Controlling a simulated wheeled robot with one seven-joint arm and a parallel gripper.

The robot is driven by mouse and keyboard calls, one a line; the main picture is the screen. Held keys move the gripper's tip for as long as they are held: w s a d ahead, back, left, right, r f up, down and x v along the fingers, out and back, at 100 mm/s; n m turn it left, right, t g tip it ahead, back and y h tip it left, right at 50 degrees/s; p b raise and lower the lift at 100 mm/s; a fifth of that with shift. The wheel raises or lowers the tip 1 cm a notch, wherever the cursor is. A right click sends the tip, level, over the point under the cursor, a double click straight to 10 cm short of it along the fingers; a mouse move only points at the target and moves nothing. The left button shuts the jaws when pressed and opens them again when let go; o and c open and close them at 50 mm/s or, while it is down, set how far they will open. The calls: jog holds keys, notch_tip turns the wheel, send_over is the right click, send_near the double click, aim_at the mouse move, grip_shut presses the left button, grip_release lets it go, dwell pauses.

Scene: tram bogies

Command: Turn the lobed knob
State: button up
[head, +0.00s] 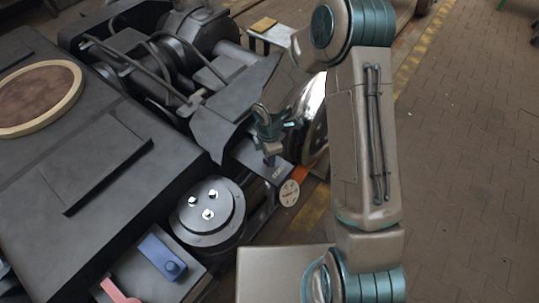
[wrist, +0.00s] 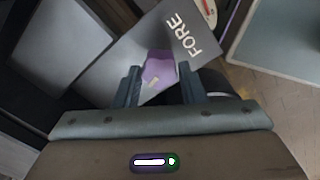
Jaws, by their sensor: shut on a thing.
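The lobed knob (wrist: 158,69) is purple with a small pale mark, and sits on a grey plate (wrist: 120,75) lettered "FORE" in the wrist view. My gripper (wrist: 160,88) has one finger on each side of the knob and is shut on it. In the head view my gripper (head: 270,146) points down at the small box by the machine's edge, with the dark knob (head: 270,161) under its tips. The fingers hide part of the knob's sides.
A round black flange (head: 209,235) with white-topped bolts stands left of the knob. A blue block with a knob (head: 163,258) and a pink-red handle (head: 118,292) lie at the front left. A round marked dial (head: 289,192) is close by. Brick floor is clear at right.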

jog(key=m+b, duration=0.1)
jog(key=m, duration=0.3)
jog(key=shift+d+f+m, duration=0.1)
jog(key=shift+m, duration=0.3)
jog(key=m+b, duration=0.1)
jog(key=m, duration=0.3)
jog(key=shift+s+m, duration=0.1)
jog(key=shift+m, duration=0.2)
jog(key=m+b, duration=0.1)
jog(key=m, duration=0.8)
jog(key=shift+b, duration=0.3)
jog(key=m, duration=0.4)
jog(key=shift+s+m, duration=0.1)
jog(key=shift+m, duration=0.2)
jog(key=m+p, duration=0.1)
jog(key=m, duration=0.2)
jog(key=m+p, duration=0.2)
jog(key=m, duration=0.3)
jog(key=shift+m+p, duration=1.15)
jog(key=shift+m, duration=0.75)
